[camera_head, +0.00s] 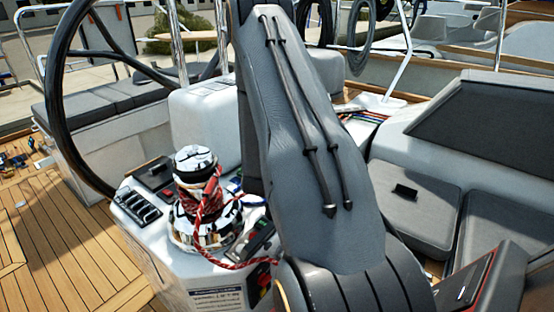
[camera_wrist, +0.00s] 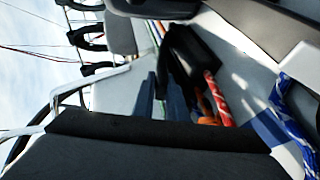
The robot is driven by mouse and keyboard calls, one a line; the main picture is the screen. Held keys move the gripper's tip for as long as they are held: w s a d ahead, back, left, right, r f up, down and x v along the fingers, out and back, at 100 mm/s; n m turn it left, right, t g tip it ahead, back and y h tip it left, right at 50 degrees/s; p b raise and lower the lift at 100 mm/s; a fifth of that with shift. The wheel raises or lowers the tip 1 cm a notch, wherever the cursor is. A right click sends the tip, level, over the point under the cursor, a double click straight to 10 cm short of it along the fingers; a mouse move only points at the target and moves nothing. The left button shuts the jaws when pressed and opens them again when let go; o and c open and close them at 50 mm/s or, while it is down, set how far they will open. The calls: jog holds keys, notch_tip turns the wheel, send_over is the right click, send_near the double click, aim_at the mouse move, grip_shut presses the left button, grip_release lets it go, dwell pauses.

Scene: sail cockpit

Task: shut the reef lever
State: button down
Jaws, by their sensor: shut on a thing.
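In the wrist view two blue-grey fingers of my gripper (camera_wrist: 161,98) stand up from its dark palm. They are close together, at a black lever (camera_wrist: 192,55), which I take to be the reef lever. The lever stands just beyond and beside the fingertips. My gripper is shut on it, though the contact itself is dark and hard to make out. In the head view my own arm hides the lever and my gripper.
A winch (camera_head: 195,195) wrapped in red rope stands left of my arm in the head view. A large steering wheel (camera_head: 58,100) is at the left. Grey seat cushions (camera_head: 405,190) lie at the right. A blue-and-white rope (camera_wrist: 292,115) shows in the wrist view.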

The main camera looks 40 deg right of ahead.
jog(key=shift+a+f+b, duration=0.15)
jog(key=shift+f+b, duration=0.3)
jog(key=shift+f, duration=0.05)
jog(key=c, duration=1.8)
grip_release()
jog(key=shift+o, duration=0.2)
jog(key=shift+a, duration=0.1)
jog(key=b+v, duration=0.1)
jog(key=v, duration=0.6)
jog(key=shift+s+a, duration=0.3)
